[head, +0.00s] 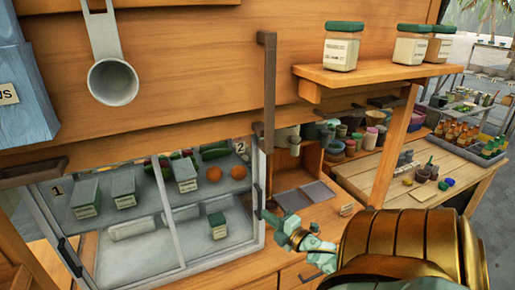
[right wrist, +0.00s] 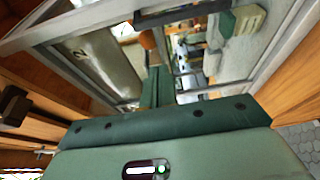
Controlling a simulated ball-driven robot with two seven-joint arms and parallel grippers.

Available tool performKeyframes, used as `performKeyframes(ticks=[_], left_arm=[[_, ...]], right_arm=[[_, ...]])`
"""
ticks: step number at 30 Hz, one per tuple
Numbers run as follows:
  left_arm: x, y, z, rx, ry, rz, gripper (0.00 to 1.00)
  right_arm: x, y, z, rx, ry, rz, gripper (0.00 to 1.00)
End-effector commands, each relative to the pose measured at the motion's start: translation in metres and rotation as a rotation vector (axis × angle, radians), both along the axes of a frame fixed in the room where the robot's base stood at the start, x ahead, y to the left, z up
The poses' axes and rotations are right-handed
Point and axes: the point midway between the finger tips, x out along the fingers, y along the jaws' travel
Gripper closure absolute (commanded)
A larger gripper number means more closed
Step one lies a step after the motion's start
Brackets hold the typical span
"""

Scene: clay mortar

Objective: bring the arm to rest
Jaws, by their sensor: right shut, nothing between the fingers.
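My right arm comes in from the lower right in the head view, with a bronze, ribbed upper part. My right gripper (head: 264,214) is green, shut and empty. Its fingertips are at the right edge of the glass-fronted case (head: 170,272); I cannot tell whether they touch the frame. In the right wrist view the closed fingers (right wrist: 157,84) point toward the case, whose pane and metal frame fill the upper part. My left gripper is not in view.
A wooden shelf (head: 370,75) with jars juts out above right. A dark vertical handle (head: 268,90) and a hanging metal scoop (head: 112,82) are on the wooden front. A side table (head: 480,180) stands right.

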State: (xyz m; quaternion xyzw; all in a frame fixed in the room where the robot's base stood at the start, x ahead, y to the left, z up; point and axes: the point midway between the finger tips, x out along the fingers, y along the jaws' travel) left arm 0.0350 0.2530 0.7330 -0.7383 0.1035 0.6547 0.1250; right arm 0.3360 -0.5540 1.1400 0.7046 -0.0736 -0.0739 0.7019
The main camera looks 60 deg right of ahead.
Motion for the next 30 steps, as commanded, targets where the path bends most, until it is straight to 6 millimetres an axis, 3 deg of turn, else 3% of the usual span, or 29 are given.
performKeyframes(ticks=[4,13,17,20,23,24,26,30], left_arm=[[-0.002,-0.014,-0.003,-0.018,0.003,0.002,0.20],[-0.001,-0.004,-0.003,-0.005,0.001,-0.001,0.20],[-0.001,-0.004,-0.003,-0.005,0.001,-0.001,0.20],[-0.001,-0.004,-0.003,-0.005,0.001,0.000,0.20],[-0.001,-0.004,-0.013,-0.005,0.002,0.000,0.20],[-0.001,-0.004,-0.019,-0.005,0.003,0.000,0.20],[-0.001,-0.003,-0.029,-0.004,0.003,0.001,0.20],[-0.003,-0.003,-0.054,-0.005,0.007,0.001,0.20]], right_arm=[[-0.016,0.004,-0.001,0.002,0.000,0.000,1.00],[-0.021,0.005,0.000,0.003,-0.003,0.001,1.00],[-0.022,0.000,-0.007,0.104,0.009,-0.026,1.00],[-0.043,-0.012,-0.063,0.304,0.116,-0.130,1.00],[-0.074,-0.002,-0.148,0.509,0.248,-0.244,1.00],[-0.088,0.006,-0.183,0.587,0.300,-0.292,1.00],[-0.110,0.022,-0.234,0.690,0.379,-0.362,1.00],[-0.167,0.073,-0.341,0.887,0.563,-0.520,1.00]])
